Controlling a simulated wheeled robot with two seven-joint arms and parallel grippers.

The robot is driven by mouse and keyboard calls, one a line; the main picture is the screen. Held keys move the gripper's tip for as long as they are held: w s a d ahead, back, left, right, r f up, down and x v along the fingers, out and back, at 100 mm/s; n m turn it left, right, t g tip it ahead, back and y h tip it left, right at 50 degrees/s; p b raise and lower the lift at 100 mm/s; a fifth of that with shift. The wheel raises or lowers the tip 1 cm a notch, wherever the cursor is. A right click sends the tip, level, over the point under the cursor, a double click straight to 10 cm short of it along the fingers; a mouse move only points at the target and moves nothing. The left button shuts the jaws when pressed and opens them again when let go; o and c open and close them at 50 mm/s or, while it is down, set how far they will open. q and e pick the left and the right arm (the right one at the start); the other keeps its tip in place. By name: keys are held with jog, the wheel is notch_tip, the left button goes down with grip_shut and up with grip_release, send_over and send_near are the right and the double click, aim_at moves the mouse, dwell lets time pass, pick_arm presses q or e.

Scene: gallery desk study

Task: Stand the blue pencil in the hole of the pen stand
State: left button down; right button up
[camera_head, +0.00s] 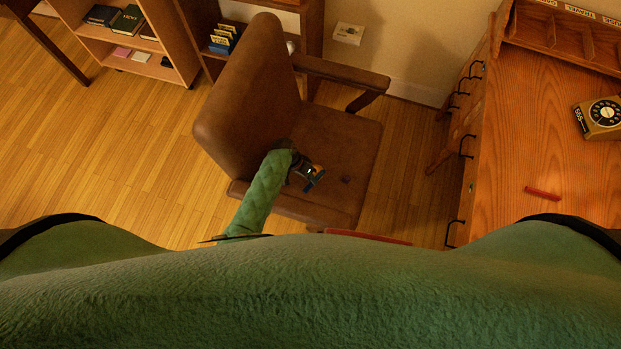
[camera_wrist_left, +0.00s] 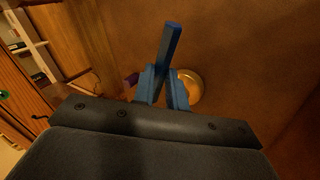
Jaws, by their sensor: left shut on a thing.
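The blue pencil (camera_wrist_left: 172,45) is gripped between the blue fingertips of my left gripper (camera_wrist_left: 163,90) and sticks out past them in the left wrist view. In the head view my left gripper (camera_head: 315,180) is over the seat of the brown chair, and the pencil is hard to make out there. A round, pale gold thing (camera_wrist_left: 192,86) is partly hidden behind the fingers in the wrist view. I cannot tell whether it is the pen stand, and no hole shows. My right gripper is not in view.
The chair (camera_head: 335,145) has a back and an armrest (camera_head: 340,73) near the gripper. The wooden desk (camera_head: 510,120) at right bears a telephone (camera_head: 603,115) and a red stick (camera_head: 543,193). Shelves stand behind.

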pick_arm(q)
notch_tip(320, 180, down, 2)
jog(key=shift+f, duration=0.1)
jog(key=shift+f, duration=0.6)
jog(key=c, duration=1.4)
grip_release()
jog(key=shift+r, duration=0.15)
